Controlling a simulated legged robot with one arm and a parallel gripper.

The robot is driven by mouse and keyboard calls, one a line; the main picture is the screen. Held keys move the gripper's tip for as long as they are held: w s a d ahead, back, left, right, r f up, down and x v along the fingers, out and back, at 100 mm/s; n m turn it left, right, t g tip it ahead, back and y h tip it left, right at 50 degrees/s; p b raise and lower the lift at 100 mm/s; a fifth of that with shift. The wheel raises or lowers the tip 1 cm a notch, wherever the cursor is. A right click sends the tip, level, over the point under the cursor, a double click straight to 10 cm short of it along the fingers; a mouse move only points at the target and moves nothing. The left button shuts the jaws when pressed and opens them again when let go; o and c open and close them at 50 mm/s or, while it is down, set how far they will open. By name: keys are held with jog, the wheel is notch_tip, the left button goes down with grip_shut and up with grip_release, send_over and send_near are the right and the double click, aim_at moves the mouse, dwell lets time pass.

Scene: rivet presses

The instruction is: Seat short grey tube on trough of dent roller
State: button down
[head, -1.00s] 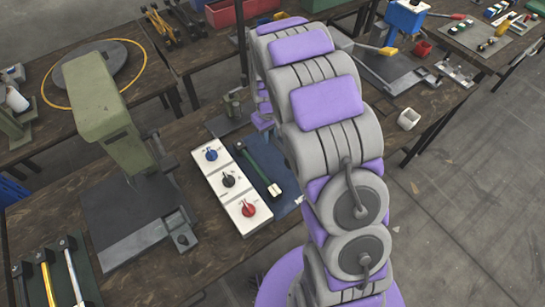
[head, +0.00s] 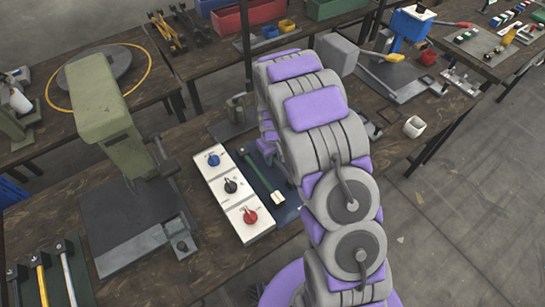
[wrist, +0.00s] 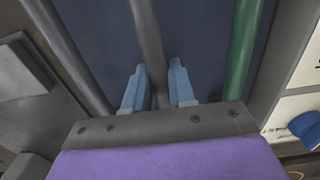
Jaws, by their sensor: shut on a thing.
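My gripper (wrist: 157,82) shows in the wrist view with its two light blue fingers closed on either side of a grey tube (wrist: 147,35). The tube runs away from me between the fingers, over a dark blue mat (wrist: 205,40); whether it touches the mat I cannot tell. A green tube (wrist: 243,50) lies to its right and another grey tube (wrist: 68,55) to its left. In the head view my arm hides the gripper and the held tube.
A white panel with blue, black and red knobs (head: 232,192) lies beside the mat (head: 285,214). A large green press (head: 105,110) stands to its left. A white cup-like part (head: 414,127) sits at the bench's right. Hammer-like tools (head: 40,275) lie front left.

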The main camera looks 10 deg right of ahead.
jog(key=c, duration=1)
grip_release()
jog(key=shift+f, duration=0.1)
jog(key=shift+o, duration=0.3)
jog(key=shift+b, duration=0.4)
notch_tip(320, 180, up, 17)
jog(key=s+p, duration=0.1)
jog(key=p, duration=0.4)
jog(key=s+r+m, duration=0.2)
jog(key=s+r, duration=0.9)
jog(key=s, duration=0.3)
jog(key=s+r+m+g, duration=0.1)
jog(key=s, duration=1)
jog(key=s+r+m, duration=0.1)
jog(key=s+r, duration=0.1)
jog(key=s, duration=0.9)
jog(key=shift+d+r+g, duration=0.25)
jog(key=shift+r+g, duration=0.05)
jog(key=shift+g, duration=0.1)
